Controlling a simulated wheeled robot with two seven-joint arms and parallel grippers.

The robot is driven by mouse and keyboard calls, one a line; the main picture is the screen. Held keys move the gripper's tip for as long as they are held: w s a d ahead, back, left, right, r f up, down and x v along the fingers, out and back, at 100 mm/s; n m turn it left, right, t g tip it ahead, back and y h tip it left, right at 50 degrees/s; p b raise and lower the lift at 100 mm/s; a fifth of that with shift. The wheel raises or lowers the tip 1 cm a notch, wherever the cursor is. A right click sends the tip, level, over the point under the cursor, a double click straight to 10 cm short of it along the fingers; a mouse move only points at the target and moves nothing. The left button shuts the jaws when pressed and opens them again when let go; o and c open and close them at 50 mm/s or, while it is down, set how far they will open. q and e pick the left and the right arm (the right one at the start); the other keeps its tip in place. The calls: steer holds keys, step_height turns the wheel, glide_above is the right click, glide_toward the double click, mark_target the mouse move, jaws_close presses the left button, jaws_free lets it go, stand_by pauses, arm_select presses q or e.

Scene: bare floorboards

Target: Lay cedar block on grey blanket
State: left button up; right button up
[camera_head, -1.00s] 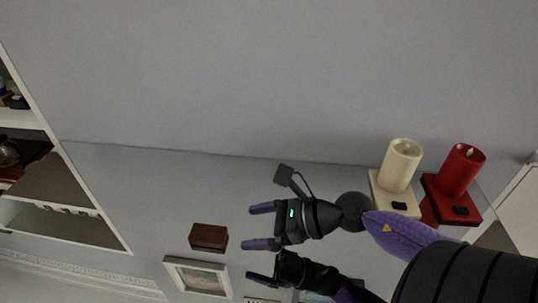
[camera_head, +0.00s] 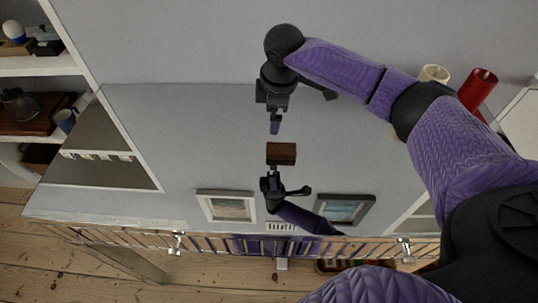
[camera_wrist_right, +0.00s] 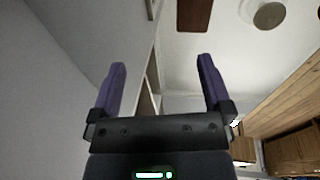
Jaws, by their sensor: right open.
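The cedar block (camera_head: 281,153) is a small dark brown box on a glossy grey surface, apart from other things. A brown rectangle, seemingly the block (camera_wrist_right: 195,14), shows at the top edge of the right wrist view. My right gripper (camera_head: 275,126) is open and empty, pointing down the picture with its fingertips just above the block and not touching it; its two spread fingers show in the wrist view (camera_wrist_right: 162,85). A broad matte grey area (camera_head: 190,40) fills the top; I cannot tell whether it is the grey blanket or a wall. My left gripper is out of view.
A cream candle (camera_head: 434,73) and a red candle (camera_head: 478,88) stand at the right, partly behind my arm. Two picture frames (camera_head: 226,206) (camera_head: 344,209) show lower down. What looks like my gripper's reflection lies below the block. White shelves (camera_head: 25,66) stand at the left.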

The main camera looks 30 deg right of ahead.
mark_target(279, 148)
steer(key=shift+s+a+r+m+g, duration=0.1)
steer(key=shift+s+r+m+g, duration=0.1)
steer(key=shift+s+g, duration=0.4)
steer(key=shift+s+a+r+m+g, duration=0.1)
steer(key=shift+s+r+g, duration=0.1)
steer(key=shift+s+g, duration=0.35)
steer(key=f+b, duration=0.1)
steer(key=f, duration=0.2)
steer(key=f+b, duration=0.2)
steer(key=f, duration=0.1)
steer(key=f+b, duration=0.2)
steer(key=f, duration=0.1)
steer(key=shift+s+f, duration=0.25)
steer(key=shift+s, duration=0.1)
steer(key=shift+f, duration=0.1)
steer(key=shift+c, duration=0.4)
steer(key=c, duration=0.5)
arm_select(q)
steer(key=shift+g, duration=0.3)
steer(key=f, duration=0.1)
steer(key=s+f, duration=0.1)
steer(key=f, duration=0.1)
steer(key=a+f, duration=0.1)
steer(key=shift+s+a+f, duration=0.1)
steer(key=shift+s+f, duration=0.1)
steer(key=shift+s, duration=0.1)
arm_select(e)
jaws_close()
